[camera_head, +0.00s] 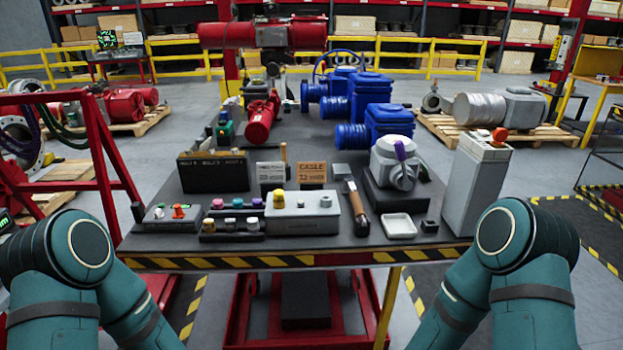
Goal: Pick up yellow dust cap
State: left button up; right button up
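A yellow cap (279,198) stands upright on the left end of a light grey block (302,213), near the front of the dark workbench (350,236). It looks like the yellow dust cap. Smaller yellowish pieces (208,225) show in the rows just left of the block. Nothing touches or covers the yellow cap. Only teal links of my two arms show, at the lower left and lower right corners. Both grippers are out of the picture.
A hammer-like tool (356,205) and a white tray (399,226) lie right of the block. A grey valve unit (393,163) and a tall grey cabinet (474,190) are at the right.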

aim_at(278, 193)
jog(key=i+j, duration=1)
